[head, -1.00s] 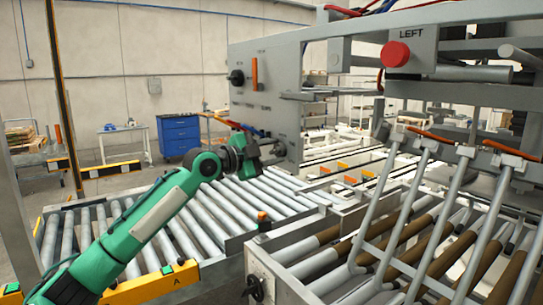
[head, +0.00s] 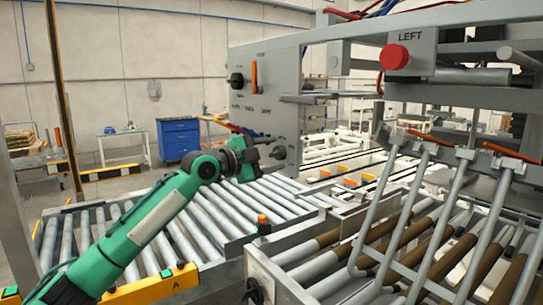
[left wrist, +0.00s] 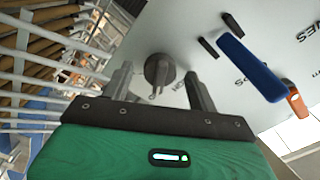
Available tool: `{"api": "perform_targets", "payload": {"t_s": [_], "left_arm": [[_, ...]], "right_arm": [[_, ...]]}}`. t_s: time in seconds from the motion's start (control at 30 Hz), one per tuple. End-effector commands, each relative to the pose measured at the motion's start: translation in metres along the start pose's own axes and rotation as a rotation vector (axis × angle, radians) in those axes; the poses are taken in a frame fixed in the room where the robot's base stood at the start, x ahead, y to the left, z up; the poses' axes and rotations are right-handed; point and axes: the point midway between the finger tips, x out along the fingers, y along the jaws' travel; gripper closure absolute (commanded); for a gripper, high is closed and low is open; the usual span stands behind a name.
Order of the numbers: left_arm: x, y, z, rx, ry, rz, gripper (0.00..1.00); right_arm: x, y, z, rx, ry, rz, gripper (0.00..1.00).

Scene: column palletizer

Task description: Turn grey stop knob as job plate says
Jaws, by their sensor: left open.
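The grey stop knob (left wrist: 158,70) is round and stands out from the pale panel in the left wrist view, with a small pale pointer-like part on it. In the head view it shows at the panel's lower corner (head: 280,152). My left gripper (head: 268,151) is at the panel beside it. In the left wrist view the left gripper (left wrist: 159,76) is open, one finger on each side of the knob, with gaps showing; I cannot tell how deep the fingers reach. No job plate is readable. My right gripper is not in view.
The panel (head: 290,92) carries a black knob (head: 236,78) and an orange handle (head: 254,75). A blue handle (left wrist: 250,68) sits near my gripper. Roller conveyors (head: 205,215) lie below, with metal bars (head: 450,215) at right. A red button (head: 394,57) is marked LEFT.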

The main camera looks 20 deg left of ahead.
Motion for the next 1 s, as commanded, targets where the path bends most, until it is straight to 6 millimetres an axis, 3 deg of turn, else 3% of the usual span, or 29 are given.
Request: {"api": "perform_targets", "payload": {"t_s": [0.17, 0.4, 0.6, 0.8, 1.0], "left_arm": [[-0.025, 0.004, 0.003, 0.002, -0.003, -0.001, 0.41], [-0.081, 0.004, 0.003, 0.003, -0.004, 0.0, 0.41], [-0.117, 0.003, 0.002, 0.0, -0.002, 0.0, 0.41], [-0.134, 0.001, 0.001, 0.0, -0.001, 0.0, 0.41], [-0.135, 0.0, 0.0, 0.0, -0.001, 0.0, 0.41]], "right_arm": [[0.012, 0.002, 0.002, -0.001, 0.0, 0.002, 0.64], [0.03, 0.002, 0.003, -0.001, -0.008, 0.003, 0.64], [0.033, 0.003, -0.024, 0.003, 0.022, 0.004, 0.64], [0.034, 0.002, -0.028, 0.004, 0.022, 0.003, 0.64], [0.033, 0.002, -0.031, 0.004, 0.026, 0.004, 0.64]]}}
